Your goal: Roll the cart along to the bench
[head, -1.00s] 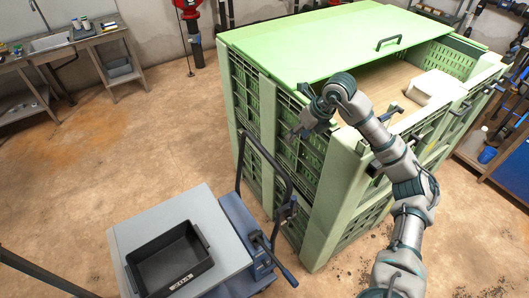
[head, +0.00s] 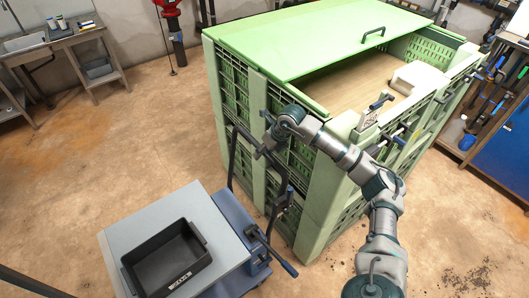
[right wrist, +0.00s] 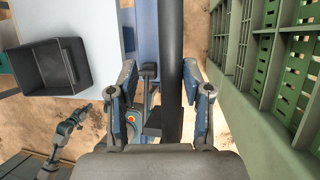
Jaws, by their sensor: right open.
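The cart (head: 212,215) stands at lower centre in the head view, with a pale grey top, a blue base and a dark push handle (head: 231,165). My right gripper (head: 260,152) is at the handle's upper bar. In the right wrist view its open fingers (right wrist: 163,100) stand either side of the dark handle bar (right wrist: 171,60); I cannot tell whether they touch it. A grey bench (head: 80,34) with a sink stands at upper left, across the floor from the cart. A grey jointed part, apparently my left gripper (right wrist: 77,120), shows small at lower left in the wrist view.
A black tray (head: 150,280) lies on the cart top and also shows in the wrist view (right wrist: 40,75). A large green slatted crate (head: 310,45) stands close behind and right of the handle. Open brown floor (head: 110,140) lies between cart and bench.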

